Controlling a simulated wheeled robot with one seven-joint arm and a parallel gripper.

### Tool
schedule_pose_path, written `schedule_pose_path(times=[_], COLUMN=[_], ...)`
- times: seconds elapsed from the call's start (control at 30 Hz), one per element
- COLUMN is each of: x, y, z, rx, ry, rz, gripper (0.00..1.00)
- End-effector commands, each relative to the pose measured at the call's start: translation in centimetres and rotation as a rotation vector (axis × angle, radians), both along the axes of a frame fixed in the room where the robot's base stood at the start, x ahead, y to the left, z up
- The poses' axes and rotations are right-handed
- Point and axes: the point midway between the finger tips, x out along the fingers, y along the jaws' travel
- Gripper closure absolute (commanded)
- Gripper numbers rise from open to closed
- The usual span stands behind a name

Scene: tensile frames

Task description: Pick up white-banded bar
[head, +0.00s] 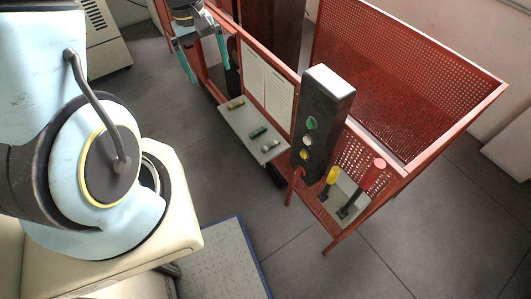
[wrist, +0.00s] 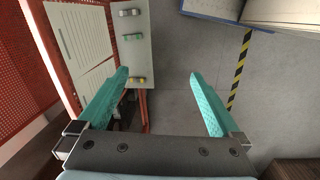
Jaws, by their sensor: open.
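The white-banded bar (head: 270,146) lies on a small pale shelf (head: 246,121) on the red frame, at the shelf's near end in the head view. It also shows at the top of the wrist view (wrist: 129,12). A green-banded bar (head: 258,132) lies beside it, and a yellow-banded bar (head: 236,104) lies at the shelf's far end. My gripper (head: 210,72) is open and empty, with teal fingers. In the wrist view my gripper (wrist: 159,73) has its left fingertip near the yellow-banded bar (wrist: 136,80), and the white-banded bar is farther off.
A black signal box (head: 322,120) with coloured lamps stands close to the near end of the shelf. Beyond it are levers with yellow (head: 331,175) and red (head: 379,163) knobs. Red perforated panels (head: 400,75) rise behind.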

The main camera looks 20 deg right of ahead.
Motion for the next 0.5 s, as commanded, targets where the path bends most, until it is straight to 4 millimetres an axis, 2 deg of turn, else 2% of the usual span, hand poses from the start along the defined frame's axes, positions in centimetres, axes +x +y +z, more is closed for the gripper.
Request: schedule_pose_path(times=[0.03, 0.2, 0.33, 0.5], x=[-0.5, -2.4, -4.1, -5.1], y=[-2.5, -9.3, -12.4, -14.0], z=[-4.3, -13.1, -17.7, -20.2], rx=[0.012, 0.047, 0.072, 0.086], ry=[0.026, 0.073, 0.084, 0.086], rz=[0.006, 0.07, 0.103, 0.126], gripper=[0.0, 0.0, 0.0, 0.0])
